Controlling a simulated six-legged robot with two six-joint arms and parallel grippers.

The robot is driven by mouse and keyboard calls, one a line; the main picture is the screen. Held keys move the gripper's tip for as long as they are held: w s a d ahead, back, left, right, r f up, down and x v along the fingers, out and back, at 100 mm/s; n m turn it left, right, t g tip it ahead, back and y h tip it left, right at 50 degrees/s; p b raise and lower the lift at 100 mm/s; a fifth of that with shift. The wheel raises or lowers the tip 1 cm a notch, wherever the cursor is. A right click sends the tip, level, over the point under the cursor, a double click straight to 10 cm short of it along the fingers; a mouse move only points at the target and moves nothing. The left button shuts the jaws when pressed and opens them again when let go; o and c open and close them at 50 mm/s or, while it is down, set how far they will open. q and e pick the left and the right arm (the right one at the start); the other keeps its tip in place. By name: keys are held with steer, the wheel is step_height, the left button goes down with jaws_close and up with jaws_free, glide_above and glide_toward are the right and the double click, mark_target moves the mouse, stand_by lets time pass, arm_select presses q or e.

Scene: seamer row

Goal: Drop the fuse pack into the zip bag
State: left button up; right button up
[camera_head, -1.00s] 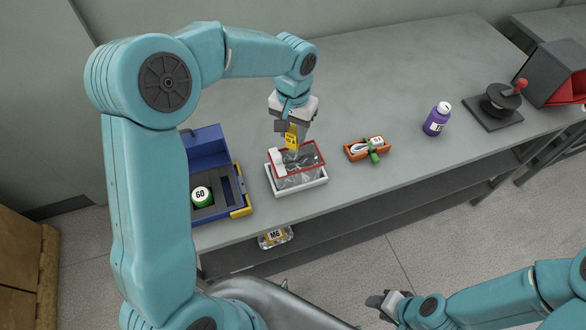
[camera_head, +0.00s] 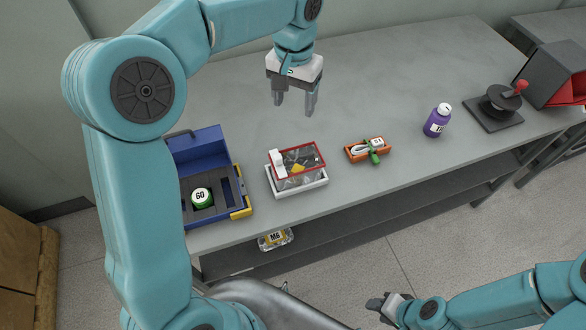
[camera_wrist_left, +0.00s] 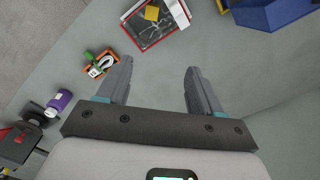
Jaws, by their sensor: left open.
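The zip bag (camera_head: 312,166) is clear with a red rim and stands open in a white holder (camera_head: 303,188) on the bench. The yellow fuse pack (camera_head: 298,168) lies inside the bag, seen within the red rim. In the left wrist view the fuse pack (camera_wrist_left: 152,13) shows at the top edge, inside the bag's red outline. My left gripper (camera_head: 295,108) is open and empty, above the bench behind the bag and clear of it. Its spread fingers (camera_wrist_left: 158,66) hold nothing in the wrist view. My right gripper (camera_head: 386,305) is low at the front, off the bench; its jaw opening is unclear.
A blue case (camera_head: 211,150) with a green-lidded "60" jar (camera_head: 202,197) stands left of the bag. An orange tray (camera_head: 354,154), purple bottle (camera_head: 437,121) and black device with a red knob (camera_head: 494,108) stand to the right. The rear bench is clear.

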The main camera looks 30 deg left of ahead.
arm_select(q)
step_height(320, 180, up, 6)
stand_by(0.7)
